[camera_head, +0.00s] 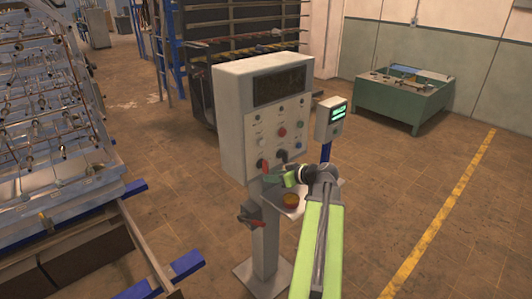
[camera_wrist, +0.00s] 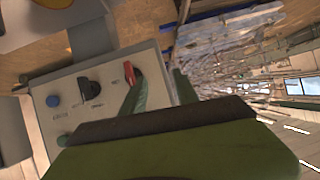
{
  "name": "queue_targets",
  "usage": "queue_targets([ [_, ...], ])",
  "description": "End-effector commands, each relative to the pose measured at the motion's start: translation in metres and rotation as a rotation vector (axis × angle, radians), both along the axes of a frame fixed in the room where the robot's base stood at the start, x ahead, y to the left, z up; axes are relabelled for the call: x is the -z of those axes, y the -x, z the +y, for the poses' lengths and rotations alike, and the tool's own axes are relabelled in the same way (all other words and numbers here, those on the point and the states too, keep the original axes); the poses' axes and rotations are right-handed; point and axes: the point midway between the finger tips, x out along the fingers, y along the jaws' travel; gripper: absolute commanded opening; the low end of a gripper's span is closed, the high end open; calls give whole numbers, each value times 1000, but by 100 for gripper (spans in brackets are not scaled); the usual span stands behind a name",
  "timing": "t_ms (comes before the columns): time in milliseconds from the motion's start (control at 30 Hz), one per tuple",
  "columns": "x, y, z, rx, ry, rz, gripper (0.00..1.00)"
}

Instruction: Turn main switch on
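The grey control cabinet (camera_head: 235,128) stands on a pedestal in the middle of the head view. In the wrist view its panel (camera_wrist: 65,115) carries a red-handled rotary switch (camera_wrist: 129,72) on a dark round base near one corner, probably the main switch. My gripper (camera_head: 272,178) is at the lower part of the panel in the head view. In the wrist view my gripper (camera_wrist: 158,80) has its two green fingers apart with nothing between them. The left finger's tip is close to the red switch; I cannot tell whether they touch. The right finger is beyond the panel edge.
A black knob (camera_wrist: 90,88) and a blue button (camera_wrist: 52,100) sit beside the red switch. A red-handled part (camera_head: 250,215) juts from the pedestal. A small display box (camera_head: 330,118) stands behind right.

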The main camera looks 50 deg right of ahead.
Motion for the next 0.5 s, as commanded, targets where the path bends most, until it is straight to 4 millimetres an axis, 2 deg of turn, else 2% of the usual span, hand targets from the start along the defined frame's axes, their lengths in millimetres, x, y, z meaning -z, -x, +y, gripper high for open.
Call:
queue_targets([
  [33,-19,17,-25,37,28,-38,36],
  [133,-33,38,-53,79,73,-91,36],
  [200,-37,44,-61,90,88,-105,36],
  [333,-35,43,-63,93,92,-109,36],
  [500,-23,21,-64,89,91,-107,36],
])
